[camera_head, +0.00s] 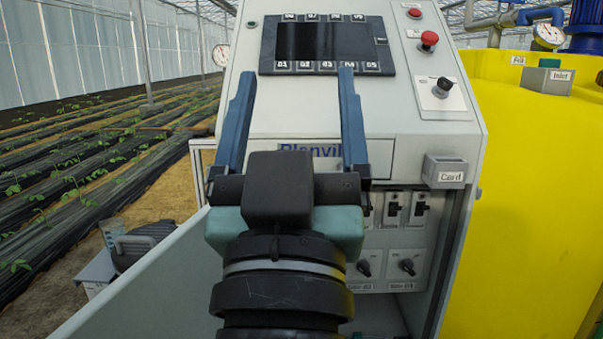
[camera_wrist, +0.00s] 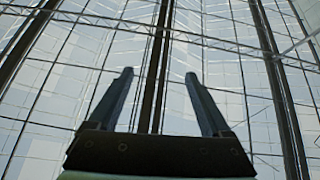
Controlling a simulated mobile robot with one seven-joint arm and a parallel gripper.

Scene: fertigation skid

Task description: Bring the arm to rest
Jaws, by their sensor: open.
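My gripper (camera_head: 295,75) is in the middle of the head view, pointing up and away, in front of the grey control cabinet (camera_head: 410,130). Its two blue fingers are spread wide with nothing between them. In the wrist view my gripper (camera_wrist: 161,75) is also open and empty, against the glazed greenhouse roof (camera_wrist: 225,40). My arm and gripper hide part of the cabinet's front and its label.
The cabinet bears a screen panel (camera_head: 326,42), a red button (camera_head: 429,39), a black knob (camera_head: 443,87) and a "Card" holder (camera_head: 445,171). Below, a compartment with breakers and rotary switches (camera_head: 407,267) stands open. A yellow tank (camera_head: 540,200) is right; planted rows (camera_head: 80,170) lie left.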

